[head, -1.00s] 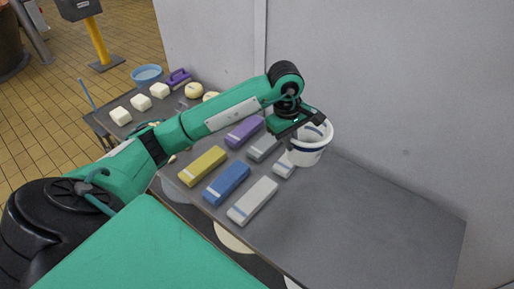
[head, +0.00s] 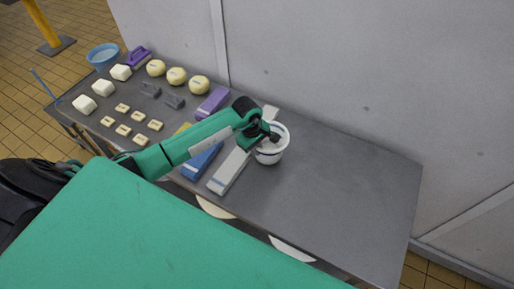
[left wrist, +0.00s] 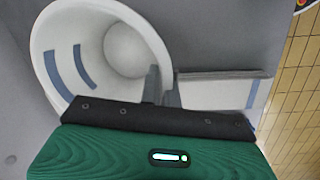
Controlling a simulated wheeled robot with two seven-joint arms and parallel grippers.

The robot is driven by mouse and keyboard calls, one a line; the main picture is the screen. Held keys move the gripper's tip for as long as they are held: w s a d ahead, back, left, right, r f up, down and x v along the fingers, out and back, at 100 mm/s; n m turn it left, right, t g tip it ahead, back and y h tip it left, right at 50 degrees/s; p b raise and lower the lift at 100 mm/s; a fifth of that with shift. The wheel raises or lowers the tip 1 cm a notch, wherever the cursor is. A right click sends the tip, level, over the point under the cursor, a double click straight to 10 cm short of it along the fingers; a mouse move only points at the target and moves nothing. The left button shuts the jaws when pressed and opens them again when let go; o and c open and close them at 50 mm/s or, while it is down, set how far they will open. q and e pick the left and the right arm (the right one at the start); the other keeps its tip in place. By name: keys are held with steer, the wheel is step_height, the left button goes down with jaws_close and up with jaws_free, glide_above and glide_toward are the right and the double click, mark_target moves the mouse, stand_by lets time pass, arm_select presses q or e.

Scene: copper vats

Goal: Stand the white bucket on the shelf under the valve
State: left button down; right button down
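The white bucket (head: 268,153), with blue bands, is at the right end of the rows of blocks, over the grey table. My left gripper (head: 272,136) is at its rim. In the left wrist view the bucket (left wrist: 88,60) shows its open mouth, with one dark finger inside the wall and one outside, close together on the rim. The gripper (left wrist: 163,90) looks shut on the wall. I cannot tell for sure how far the bucket is above the table. The shelf and valve are not in view. My right gripper is not in view.
The grey table (head: 340,195) is clear to the right of the bucket. A long white block (head: 228,172), a blue block (head: 200,163) and a purple block (head: 212,103) lie to the left. A blue bowl (head: 103,55) stands at the far left. A grey wall (head: 340,60) is behind.

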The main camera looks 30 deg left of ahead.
arm_select(q)
steer(key=shift+f, duration=0.6)
steer(key=shift+f, duration=0.2)
steer(key=c, duration=1.6)
jaws_free()
steer(key=shift+r, duration=0.1)
steer(key=shift+c, duration=0.2)
